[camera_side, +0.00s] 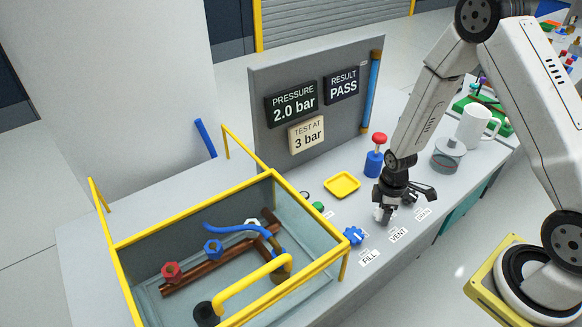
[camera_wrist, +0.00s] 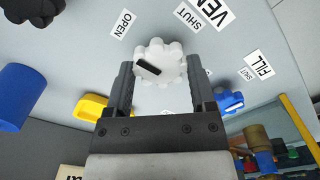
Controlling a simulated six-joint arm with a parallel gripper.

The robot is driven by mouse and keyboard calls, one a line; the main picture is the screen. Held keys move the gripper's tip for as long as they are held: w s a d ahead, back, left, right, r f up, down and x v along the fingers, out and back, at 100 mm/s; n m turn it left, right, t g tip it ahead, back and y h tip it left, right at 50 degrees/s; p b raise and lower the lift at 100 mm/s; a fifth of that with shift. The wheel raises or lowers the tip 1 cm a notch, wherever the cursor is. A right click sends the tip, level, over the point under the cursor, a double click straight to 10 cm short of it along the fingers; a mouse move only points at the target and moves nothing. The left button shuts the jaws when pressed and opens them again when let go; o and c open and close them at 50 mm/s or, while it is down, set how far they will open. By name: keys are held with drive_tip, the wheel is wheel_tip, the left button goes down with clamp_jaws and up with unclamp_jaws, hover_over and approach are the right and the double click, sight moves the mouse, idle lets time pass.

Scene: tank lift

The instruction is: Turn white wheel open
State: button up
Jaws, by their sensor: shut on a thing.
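The white wheel (camera_wrist: 172,58) has a lobed rim and a black bar mark on the left part of its face. It sits between the two fingers of my gripper (camera_wrist: 160,72), which is shut on it. In the wrist view an OPEN label (camera_wrist: 123,23) lies up and left of the wheel, and a SHUT label (camera_wrist: 188,15) up and right. In the side view my gripper (camera_side: 384,203) points down at the bench behind the VENT label (camera_side: 399,235). The white wheel (camera_side: 377,215) is mostly hidden there by the fingers.
A blue wheel (camera_side: 354,236) by the FILL label (camera_side: 369,257) is to the left. A dark wheel (camera_wrist: 35,10) shows at the wrist view's upper left. A yellow tray (camera_side: 342,185), a red-topped blue post (camera_side: 374,163) and a yellow-framed tank (camera_side: 190,217) stand nearby.

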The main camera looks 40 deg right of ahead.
drive_tip(key=o, duration=1.2)
drive_tip(key=shift+r, duration=0.15)
drive_tip(key=shift+r, duration=3.8)
drive_tip(key=shift+a+r, duration=0.2)
drive_tip(key=shift+r, duration=0.2)
drive_tip(key=s+a+r+m+t, duration=0.2)
drive_tip(key=s+a+r+m, duration=0.3)
drive_tip(key=r+m, duration=0.4)
drive_tip(key=shift+s+a+r+t, duration=0.2)
drive_tip(key=shift+a+r+t, duration=0.1)
drive_tip(key=shift+a+r, duration=0.45)
